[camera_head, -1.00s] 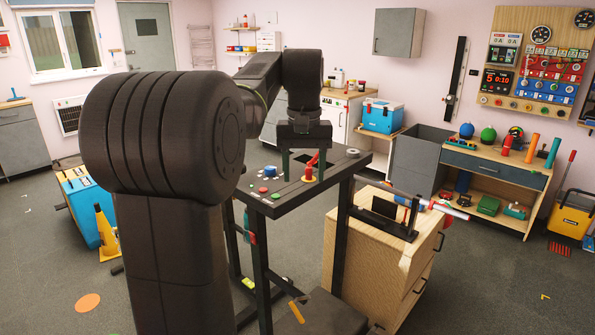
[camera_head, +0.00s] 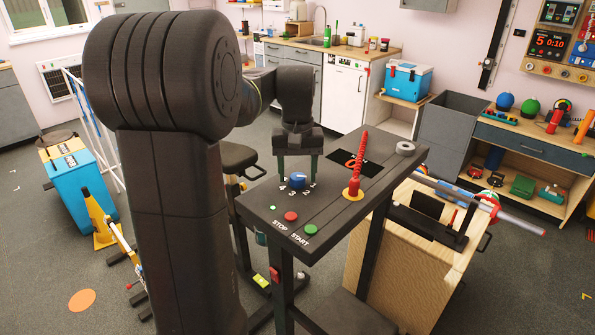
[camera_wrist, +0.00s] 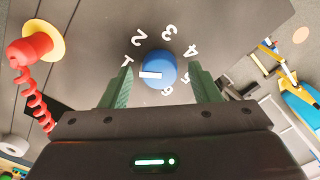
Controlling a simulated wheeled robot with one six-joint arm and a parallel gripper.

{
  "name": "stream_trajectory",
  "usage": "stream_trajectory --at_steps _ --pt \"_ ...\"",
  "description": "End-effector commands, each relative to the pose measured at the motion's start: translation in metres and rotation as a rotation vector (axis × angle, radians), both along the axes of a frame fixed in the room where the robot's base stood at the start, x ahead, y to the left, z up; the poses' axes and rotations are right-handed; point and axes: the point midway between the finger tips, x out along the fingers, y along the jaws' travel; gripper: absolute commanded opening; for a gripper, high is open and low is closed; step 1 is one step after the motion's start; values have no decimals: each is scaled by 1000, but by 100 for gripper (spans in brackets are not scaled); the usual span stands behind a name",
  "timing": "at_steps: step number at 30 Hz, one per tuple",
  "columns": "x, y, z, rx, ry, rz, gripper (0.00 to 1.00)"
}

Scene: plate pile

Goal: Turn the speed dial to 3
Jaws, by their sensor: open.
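The speed dial (camera_head: 298,180) is a blue knob on the dark panel top (camera_head: 258,208), with white numbers around it. In the wrist view the dial (camera_wrist: 158,68) shows a white pointer bar directed to the left, near the 1. The 3 is at the top of the number ring there. My gripper (camera_head: 297,170) points down over the dial, its two green fingers apart. In the wrist view the fingers of my gripper (camera_wrist: 160,76) lie on either side of the dial with gaps visible. Whether the fingertips are level with the knob is unclear.
A red STOP button (camera_head: 291,216) and a green START button (camera_head: 311,230) sit at the panel's front. A red coiled piece on a yellow base (camera_head: 354,195) stands right of the dial. A grey ring (camera_head: 405,148) lies at the far right corner.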

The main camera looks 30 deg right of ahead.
Motion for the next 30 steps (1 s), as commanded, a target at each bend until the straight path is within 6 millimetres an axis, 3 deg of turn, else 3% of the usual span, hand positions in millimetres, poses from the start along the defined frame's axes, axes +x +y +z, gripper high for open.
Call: stream_trajectory --at_steps 7,14,15,30 --pt "0 0 -1 0 -1 0 56" --pt "0 0 -1 0 0 0 13" --pt "0 0 -1 0 0 0 11" --pt "0 0 2 0 0 -145 12"
